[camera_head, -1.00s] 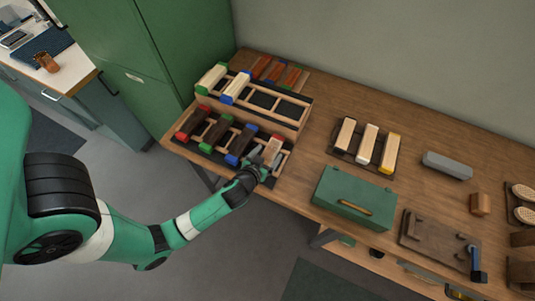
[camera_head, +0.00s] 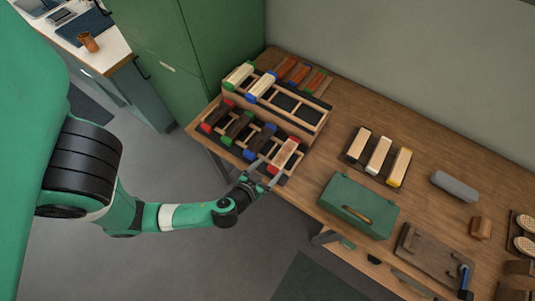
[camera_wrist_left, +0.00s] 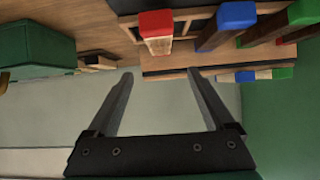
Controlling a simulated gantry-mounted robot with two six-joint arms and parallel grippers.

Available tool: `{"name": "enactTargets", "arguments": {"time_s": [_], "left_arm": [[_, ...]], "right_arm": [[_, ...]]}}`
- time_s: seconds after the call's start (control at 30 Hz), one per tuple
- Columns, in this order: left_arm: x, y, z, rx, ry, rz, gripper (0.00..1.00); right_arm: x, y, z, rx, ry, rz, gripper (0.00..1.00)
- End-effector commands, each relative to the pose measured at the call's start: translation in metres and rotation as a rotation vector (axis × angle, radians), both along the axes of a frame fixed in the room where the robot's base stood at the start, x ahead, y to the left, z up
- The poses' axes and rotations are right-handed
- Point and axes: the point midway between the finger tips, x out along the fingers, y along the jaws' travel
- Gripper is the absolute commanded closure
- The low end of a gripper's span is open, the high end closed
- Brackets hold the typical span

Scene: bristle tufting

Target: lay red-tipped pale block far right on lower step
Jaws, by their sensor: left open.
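The red-tipped pale block (camera_head: 284,154) lies in the far right place of the lower step (camera_head: 301,149) of the two-step rack. In the left wrist view its red end (camera_wrist_left: 156,22) and pale body (camera_wrist_left: 158,46) show ahead of the fingers. My left gripper (camera_head: 270,170) is open and empty, just off the front of the rack near the block's near end. In the left wrist view the open fingers (camera_wrist_left: 160,74) have a clear gap between them and the block. My right gripper is not in view.
Several dark blocks with coloured ends (camera_head: 236,125) fill the lower step to the left. The upper step (camera_head: 312,118) holds two pale blocks (camera_head: 261,86) at its left. A green toolbox (camera_head: 345,198) and a tray of pale blocks (camera_head: 378,155) stand to the right.

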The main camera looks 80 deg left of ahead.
Motion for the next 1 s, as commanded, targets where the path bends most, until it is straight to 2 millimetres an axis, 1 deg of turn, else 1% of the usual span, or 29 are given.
{"name": "enactTargets", "arguments": {"time_s": [0.03, 0.07, 0.47, 0.53, 0.57, 0.63, 0.67, 0.7, 0.77, 0.8, 0.87, 0.9, 0.97, 1.0], "left_arm": [[-0.001, -0.001, 0.003, 0.002, 0.002, -0.002, 0.13], [-0.002, -0.002, 0.003, 0.001, 0.000, -0.003, 0.13], [-0.002, -0.002, 0.001, 0.001, -0.002, -0.002, 0.13], [0.005, -0.004, 0.005, -0.004, -0.013, -0.006, 0.13], [0.012, -0.005, 0.009, -0.008, -0.025, -0.012, 0.13], [0.040, -0.013, 0.028, -0.027, -0.072, -0.034, 0.13], [0.057, -0.017, 0.041, -0.037, -0.103, -0.051, 0.13], [0.083, -0.025, 0.063, -0.052, -0.152, -0.080, 0.13], [0.126, -0.038, 0.108, -0.069, -0.243, -0.137, 0.13], [0.153, -0.047, 0.145, -0.075, -0.312, -0.184, 0.13], [0.188, -0.061, 0.207, -0.072, -0.423, -0.260, 0.13], [0.205, -0.070, 0.251, -0.060, -0.499, -0.311, 0.13], [0.222, -0.082, 0.320, -0.026, -0.616, -0.387, 0.13], [0.228, -0.090, 0.366, 0.006, -0.696, -0.436, 0.13]], "right_arm": [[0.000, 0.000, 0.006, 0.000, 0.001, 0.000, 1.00], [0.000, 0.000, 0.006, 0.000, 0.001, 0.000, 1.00], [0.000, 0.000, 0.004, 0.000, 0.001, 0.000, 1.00], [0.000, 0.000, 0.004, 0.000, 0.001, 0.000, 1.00], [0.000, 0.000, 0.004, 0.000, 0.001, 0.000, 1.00], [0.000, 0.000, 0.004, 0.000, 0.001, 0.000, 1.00], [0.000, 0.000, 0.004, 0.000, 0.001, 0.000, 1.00], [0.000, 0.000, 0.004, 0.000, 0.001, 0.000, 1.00], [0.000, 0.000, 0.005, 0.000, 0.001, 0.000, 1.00], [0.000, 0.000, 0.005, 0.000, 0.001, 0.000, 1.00], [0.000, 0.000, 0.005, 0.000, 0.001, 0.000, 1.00], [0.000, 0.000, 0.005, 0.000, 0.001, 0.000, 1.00], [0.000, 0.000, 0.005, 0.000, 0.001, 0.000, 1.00], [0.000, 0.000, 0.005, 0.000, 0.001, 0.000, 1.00]]}}
